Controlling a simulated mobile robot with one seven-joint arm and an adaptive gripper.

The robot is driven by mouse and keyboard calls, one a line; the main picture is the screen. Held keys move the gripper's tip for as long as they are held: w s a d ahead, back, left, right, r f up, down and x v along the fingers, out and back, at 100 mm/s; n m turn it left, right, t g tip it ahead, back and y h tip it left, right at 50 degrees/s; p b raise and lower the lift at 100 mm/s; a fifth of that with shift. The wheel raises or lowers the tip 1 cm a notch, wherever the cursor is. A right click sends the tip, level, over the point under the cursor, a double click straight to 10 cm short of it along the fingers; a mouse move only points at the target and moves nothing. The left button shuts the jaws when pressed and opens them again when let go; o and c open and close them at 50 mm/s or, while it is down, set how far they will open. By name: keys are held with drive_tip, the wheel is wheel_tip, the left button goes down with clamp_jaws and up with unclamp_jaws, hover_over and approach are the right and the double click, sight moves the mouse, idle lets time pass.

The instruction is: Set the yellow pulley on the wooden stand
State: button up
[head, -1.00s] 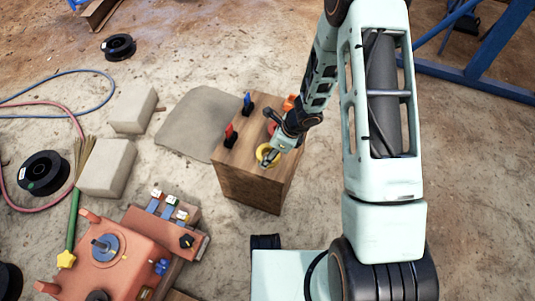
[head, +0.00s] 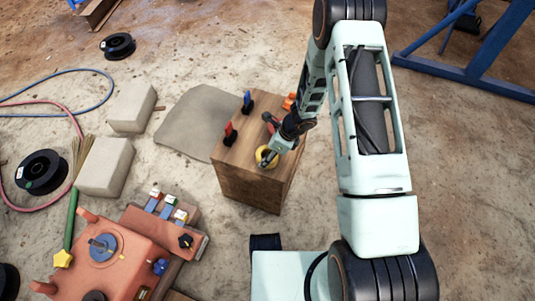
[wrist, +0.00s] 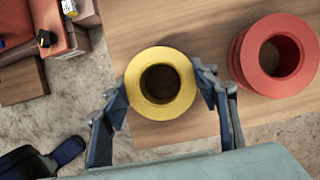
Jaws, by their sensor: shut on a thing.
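The yellow pulley (wrist: 160,109) is a ring with a dark centre hole. In the wrist view it sits between the two fingers of my gripper (wrist: 161,88), which touch its left and right sides. In the head view the yellow pulley (head: 266,156) is at the near part of the top of the wooden stand (head: 248,190), partly covered by my gripper (head: 268,161). I cannot tell whether its underside touches the wood. In the wrist view the wooden stand's top (wrist: 200,32) lies below it, and the pulley overlaps the stand's near edge.
A red pulley (wrist: 274,56) stands on the stand to the right, close to my right finger. Red (head: 230,134), blue (head: 248,101) and orange (head: 289,101) items stand along the top's edges. An orange machine (head: 120,250) is at lower left.

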drive_tip(key=o, duration=1.8)
drive_tip(key=p+v, duration=0.4)
drive_tip(key=v, duration=0.8)
